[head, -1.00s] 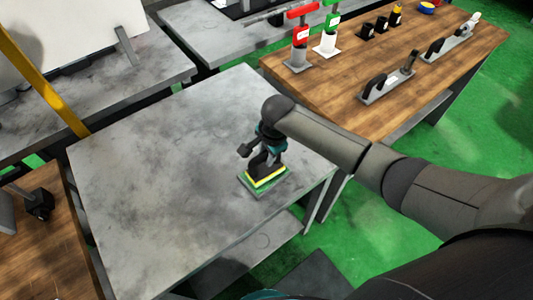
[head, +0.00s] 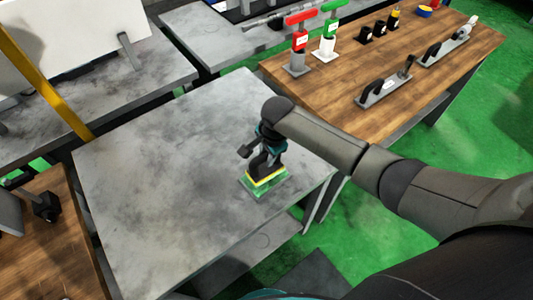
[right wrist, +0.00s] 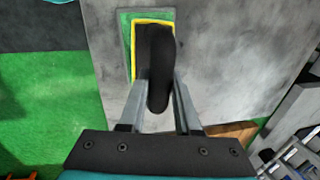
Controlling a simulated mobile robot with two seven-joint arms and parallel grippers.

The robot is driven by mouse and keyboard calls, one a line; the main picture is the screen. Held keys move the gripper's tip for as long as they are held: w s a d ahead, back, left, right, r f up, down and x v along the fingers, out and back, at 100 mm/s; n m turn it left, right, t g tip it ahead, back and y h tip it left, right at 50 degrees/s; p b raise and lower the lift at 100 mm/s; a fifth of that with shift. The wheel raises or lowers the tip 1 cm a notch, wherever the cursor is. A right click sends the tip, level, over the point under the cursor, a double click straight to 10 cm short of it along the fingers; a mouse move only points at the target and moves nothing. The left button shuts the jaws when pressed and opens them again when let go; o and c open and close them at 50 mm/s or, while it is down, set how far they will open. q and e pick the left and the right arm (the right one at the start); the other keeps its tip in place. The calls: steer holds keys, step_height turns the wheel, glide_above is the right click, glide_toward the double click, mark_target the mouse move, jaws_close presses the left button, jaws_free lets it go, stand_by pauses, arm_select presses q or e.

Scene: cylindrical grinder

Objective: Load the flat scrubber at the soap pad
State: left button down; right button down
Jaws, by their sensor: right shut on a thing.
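The flat scrubber has a black handle (right wrist: 160,55) and a yellow layer (head: 268,176) beneath it. My right gripper (head: 267,152) is shut on the handle, seen between its two fingers in the right wrist view (right wrist: 162,85). The scrubber is upright over the green soap pad (head: 248,187), which sits near the right front edge of the grey table. The scrubber appears to rest on the pad, but the contact itself is hidden. In the right wrist view the green pad (right wrist: 125,50) shows along the scrubber's left side. My left gripper is not in view.
The grey table (head: 150,190) is otherwise clear. A wooden bench (head: 340,90) at the back right bears a red-topped tool (head: 299,40), a green-topped tool (head: 328,40) and black-handled floats (head: 385,88). A yellow post (head: 45,80) stands at the left.

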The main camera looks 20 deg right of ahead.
steer(key=shift+r+p, duration=2)
steer(key=shift+r, duration=0.3)
steer(key=shift+w, duration=0.1)
steer(key=shift+b, duration=0.45)
step_height(320, 180, up, 2)
steer(key=n+y+b, duration=0.1)
steer(key=n+b, duration=0.4)
steer(key=b, duration=0.5)
steer(key=s+d+n+g+b, duration=0.2)
steer(key=s+n+b, duration=0.7)
steer(key=b, duration=0.4)
steer(key=shift+s+r+y, duration=0.25)
steer(key=shift+s+y, duration=0.05)
steer(key=shift+s, duration=0.6)
